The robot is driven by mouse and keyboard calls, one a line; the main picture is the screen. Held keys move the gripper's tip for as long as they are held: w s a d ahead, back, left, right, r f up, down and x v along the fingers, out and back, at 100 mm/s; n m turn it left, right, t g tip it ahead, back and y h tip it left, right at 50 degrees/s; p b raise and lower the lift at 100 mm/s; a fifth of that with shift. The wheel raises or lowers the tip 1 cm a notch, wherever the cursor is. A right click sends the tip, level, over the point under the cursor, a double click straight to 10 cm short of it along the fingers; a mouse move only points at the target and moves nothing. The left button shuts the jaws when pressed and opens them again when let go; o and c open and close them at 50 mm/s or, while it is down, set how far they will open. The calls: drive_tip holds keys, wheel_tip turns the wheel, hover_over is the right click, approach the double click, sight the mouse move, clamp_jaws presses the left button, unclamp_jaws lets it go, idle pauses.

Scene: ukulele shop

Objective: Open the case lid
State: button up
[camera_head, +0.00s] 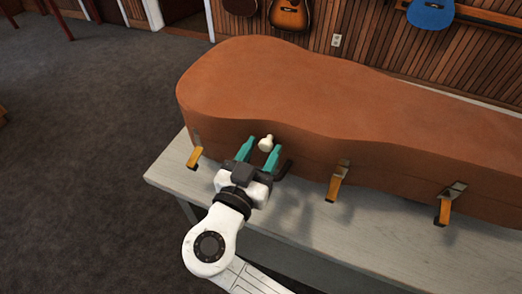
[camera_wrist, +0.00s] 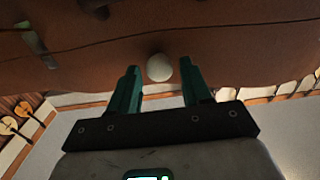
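The case (camera_head: 290,95) is a closed brown ukulele-shaped case lying on a grey table. A seam runs along its side below the lid (camera_head: 330,85). A cream knob (camera_head: 266,143) sticks out of the side facing me. Yellow-orange latches hang down on that side: a left one (camera_head: 194,157), a middle one (camera_head: 337,182) and a right one (camera_head: 445,206). My gripper (camera_head: 258,152) is open, with its teal fingers on either side of the knob. In the wrist view the knob (camera_wrist: 159,67) sits between the fingertips (camera_wrist: 160,76), with gaps on both sides.
The grey table (camera_head: 168,178) has a bare strip along its front edge. A dark handle-like part (camera_head: 284,168) sits just right of my gripper. Guitars (camera_head: 290,14) hang on the wood-panelled wall behind. The carpet floor (camera_head: 80,130) at left is clear.

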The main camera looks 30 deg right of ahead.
clamp_jaws()
idle(0.4)
